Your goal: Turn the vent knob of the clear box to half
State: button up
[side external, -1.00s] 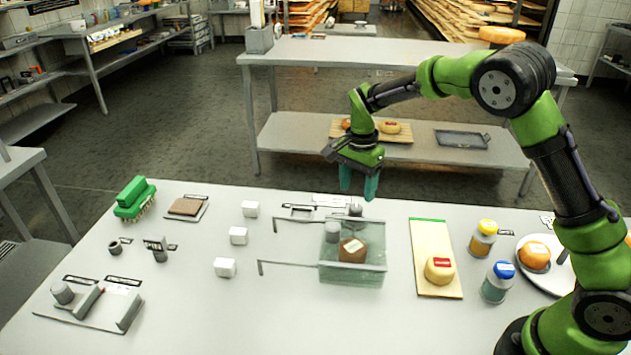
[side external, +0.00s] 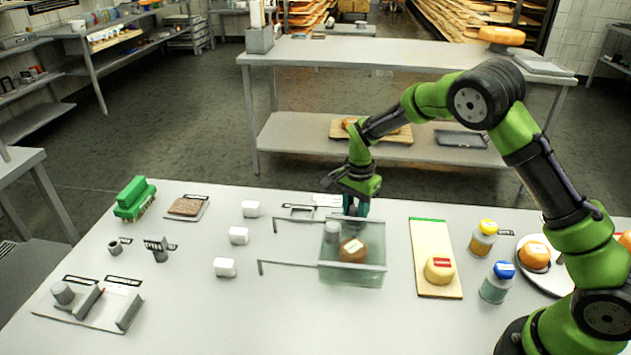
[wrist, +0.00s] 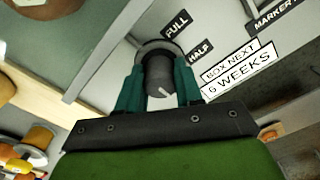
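The clear box (side external: 372,278) stands on the table in the side view, with a brown cheese wheel (side external: 352,250) and a grey cylinder (side external: 331,232) inside. The dark round vent knob (wrist: 159,72) is at its far edge, with a white pointer line towards the lower right in the wrist view. Labels FULL (wrist: 177,23) and HALF (wrist: 199,50) lie beside it. My gripper (wrist: 160,88) points down at the knob, its teal fingers close against both sides, apparently shut on it. In the side view my gripper (side external: 356,208) mostly hides the knob.
A cutting board with a yellow cheese (side external: 439,270) and jars with yellow (side external: 487,227) and blue (side external: 503,270) lids stand right of the box. White cubes (side external: 238,235) and a green brush (side external: 134,199) are to the left. A "BOX NEXT 6 WEEKS" sign (wrist: 237,68) lies by the knob.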

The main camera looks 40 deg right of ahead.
jog(key=c, duration=0.4)
jog(key=shift+c, duration=0.2)
jog(key=shift+n, duration=0.3)
jog(key=n, duration=1.1)
jog(key=shift+r, duration=0.1)
dwell(0.3)
jog(key=o, duration=1)
jog(key=shift+o, duration=0.2)
